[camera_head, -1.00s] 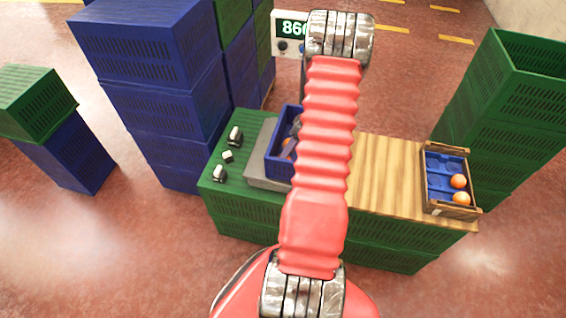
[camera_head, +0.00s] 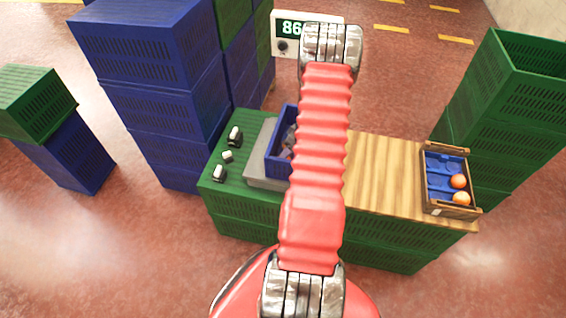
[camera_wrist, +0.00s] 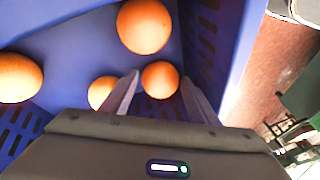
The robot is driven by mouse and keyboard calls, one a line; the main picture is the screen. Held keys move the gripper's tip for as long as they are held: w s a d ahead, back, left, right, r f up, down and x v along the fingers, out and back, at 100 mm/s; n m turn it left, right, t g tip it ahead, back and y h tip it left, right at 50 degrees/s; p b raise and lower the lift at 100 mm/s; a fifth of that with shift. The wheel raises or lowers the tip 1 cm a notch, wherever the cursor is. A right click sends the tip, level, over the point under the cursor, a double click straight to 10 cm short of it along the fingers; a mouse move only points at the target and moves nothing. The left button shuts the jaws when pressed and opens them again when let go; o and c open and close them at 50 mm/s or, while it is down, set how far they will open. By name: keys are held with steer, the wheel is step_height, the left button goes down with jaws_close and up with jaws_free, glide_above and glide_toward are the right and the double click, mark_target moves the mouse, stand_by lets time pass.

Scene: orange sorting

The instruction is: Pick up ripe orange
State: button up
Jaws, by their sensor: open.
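My gripper (camera_wrist: 160,78) is open over the inside of a blue crate. One orange (camera_wrist: 161,82) shows between its two fingertips; I cannot tell how far beneath them it lies. A larger-looking orange (camera_wrist: 145,25) is beyond it, another orange (camera_wrist: 101,90) is just left of the left finger, and one more orange (camera_wrist: 18,77) is at the left edge. All look orange in colour. In the head view the blue crate (camera_head: 273,168) stands on a grey scale plate, mostly hidden behind my red arm; my gripper is hidden there.
A wooden-framed tray (camera_head: 424,180) with blue compartments holds two oranges at the right end of the wooden board (camera_head: 385,170). Green crates (camera_head: 495,120) stack at right, blue crates (camera_head: 150,90) at left. A display (camera_head: 285,42) is partly covered. The crate wall (camera_wrist: 222,45) is close right of my gripper.

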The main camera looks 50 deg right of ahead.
steer(key=shift+c, duration=0.5)
steer(key=c, duration=0.8)
steer(key=shift+o, duration=0.2)
steer(key=shift+r, duration=0.15)
step_height(320, 180, up, 18)
stand_by(0.3)
